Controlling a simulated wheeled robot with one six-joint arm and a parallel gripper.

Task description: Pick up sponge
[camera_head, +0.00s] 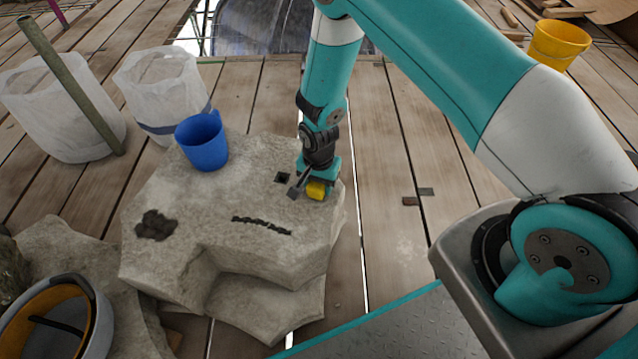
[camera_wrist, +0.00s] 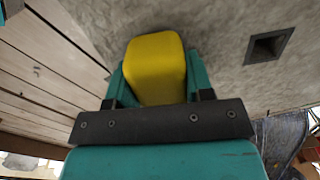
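The yellow sponge (camera_head: 317,190) is at the right part of the pale stone block's top, just below my gripper (camera_head: 318,178). In the wrist view the sponge (camera_wrist: 156,66) fills the space between the two teal fingers of my gripper (camera_wrist: 157,85), which lie against its left and right sides. My gripper looks shut on it. I cannot tell whether the sponge touches the stone or is slightly raised. Its underside is hidden.
The stone block (camera_head: 190,220) has a square hole (camera_head: 283,177), a dark hollow (camera_head: 155,225) and a dark groove (camera_head: 262,226). A blue cup (camera_head: 203,142) stands at its back left. White sacks (camera_head: 160,85), a yellow bucket (camera_head: 557,45) and a grey bucket (camera_head: 95,335) stand around.

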